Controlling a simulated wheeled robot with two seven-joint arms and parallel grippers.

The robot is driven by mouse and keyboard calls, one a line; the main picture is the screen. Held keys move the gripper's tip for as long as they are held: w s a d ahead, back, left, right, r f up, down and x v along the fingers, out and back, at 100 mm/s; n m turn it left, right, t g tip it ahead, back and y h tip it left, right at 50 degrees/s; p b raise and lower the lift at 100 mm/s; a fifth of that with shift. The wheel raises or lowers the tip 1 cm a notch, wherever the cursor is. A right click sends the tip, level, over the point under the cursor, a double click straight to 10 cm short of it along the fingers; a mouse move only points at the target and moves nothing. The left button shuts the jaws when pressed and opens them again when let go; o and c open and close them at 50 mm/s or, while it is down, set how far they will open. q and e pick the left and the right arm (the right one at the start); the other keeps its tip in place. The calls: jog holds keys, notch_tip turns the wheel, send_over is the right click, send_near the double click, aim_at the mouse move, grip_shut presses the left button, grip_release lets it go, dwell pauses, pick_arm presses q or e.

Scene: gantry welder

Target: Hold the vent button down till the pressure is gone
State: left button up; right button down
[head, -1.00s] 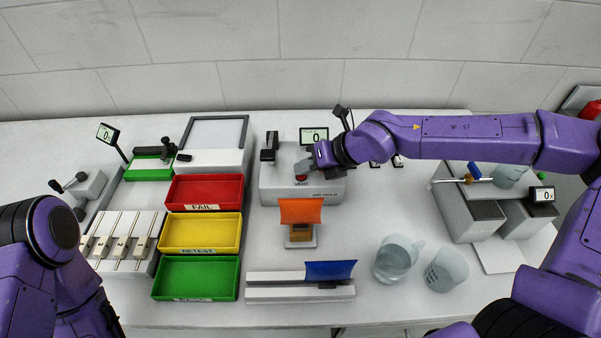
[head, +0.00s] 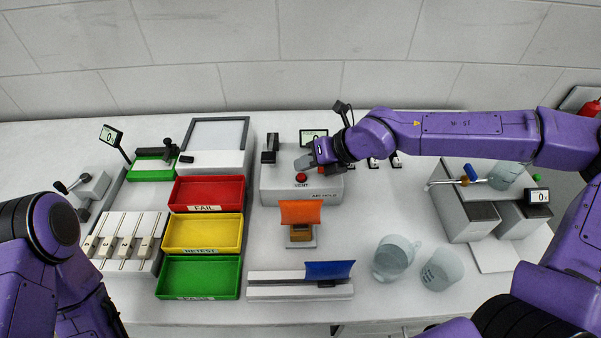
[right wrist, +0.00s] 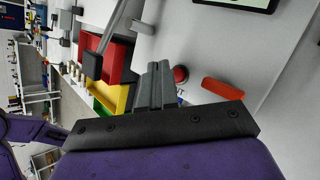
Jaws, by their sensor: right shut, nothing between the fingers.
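The red vent button (head: 301,177) sits on the front of the grey air hold box (head: 330,188), above the word VENT. It also shows in the right wrist view (right wrist: 181,74), just beyond the fingertips. My right gripper (head: 303,163) is shut and empty. Its fingers (right wrist: 157,82) are a little behind and above the button and look apart from it. The display (head: 313,134) behind the box is partly hidden by my right arm in the head view, and I cannot read it clearly. My left gripper is not in view; only my left arm shows.
Red (head: 206,192), yellow (head: 203,231) and green (head: 200,275) trays lie left of the box. An orange piece on a stand (head: 300,212) is in front. Two clear jugs (head: 394,258) stand at the front right. A black lever (head: 269,148) rises from the box's left side.

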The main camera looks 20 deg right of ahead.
aim_at(305, 176)
notch_tip(305, 176, up, 5)
jog(key=p, duration=0.4)
jog(key=shift+p, duration=0.4)
